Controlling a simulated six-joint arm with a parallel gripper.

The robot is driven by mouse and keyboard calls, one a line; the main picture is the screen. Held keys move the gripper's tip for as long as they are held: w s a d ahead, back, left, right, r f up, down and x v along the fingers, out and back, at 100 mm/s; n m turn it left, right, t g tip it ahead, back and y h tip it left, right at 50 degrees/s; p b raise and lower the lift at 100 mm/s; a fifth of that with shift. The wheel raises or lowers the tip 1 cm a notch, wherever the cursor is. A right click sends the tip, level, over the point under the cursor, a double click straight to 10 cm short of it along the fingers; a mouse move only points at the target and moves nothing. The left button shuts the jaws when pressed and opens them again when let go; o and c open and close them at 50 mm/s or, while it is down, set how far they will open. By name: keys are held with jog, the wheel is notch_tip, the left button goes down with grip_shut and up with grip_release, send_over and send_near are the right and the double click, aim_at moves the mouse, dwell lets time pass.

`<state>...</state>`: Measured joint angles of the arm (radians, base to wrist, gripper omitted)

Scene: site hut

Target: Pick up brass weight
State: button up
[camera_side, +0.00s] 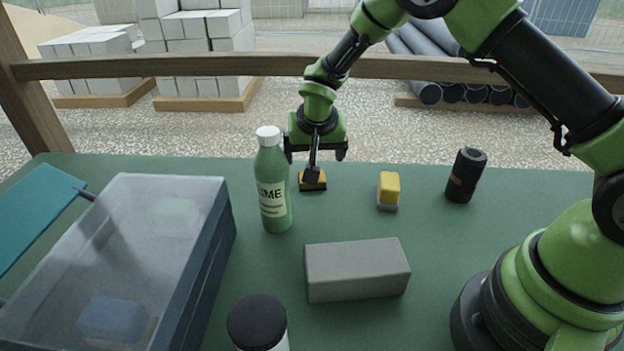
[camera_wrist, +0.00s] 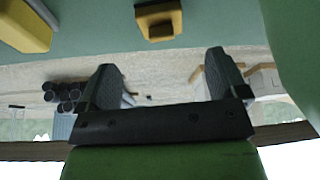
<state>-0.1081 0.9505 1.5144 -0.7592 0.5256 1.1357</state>
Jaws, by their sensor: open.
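No thing is plainly a brass weight. The likeliest is a small yellow block with a dark base (camera_side: 314,186) on the green table, just right of the lime bottle. A dark part of my gripper partly hides it in the side view. It also shows at the top of the wrist view (camera_wrist: 158,18), beyond and between the fingers. My gripper (camera_side: 314,156) is open and empty above and near this block; whether it touches cannot be told. Both dark fingers stand apart in the wrist view (camera_wrist: 163,72).
The green bottle (camera_side: 272,190) stands close left of my gripper. A yellow and grey block (camera_side: 389,188) and a black cylinder (camera_side: 466,175) are to the right. A grey brick (camera_side: 356,270), dark-lidded jar (camera_side: 257,320) and clear-lidded box (camera_side: 150,210) are nearer.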

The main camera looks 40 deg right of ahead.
aim_at(321, 185)
jog(key=x, duration=0.8)
jog(key=shift+w+f, duration=0.2)
jog(key=shift+f, duration=0.05)
jog(key=c, duration=1.2)
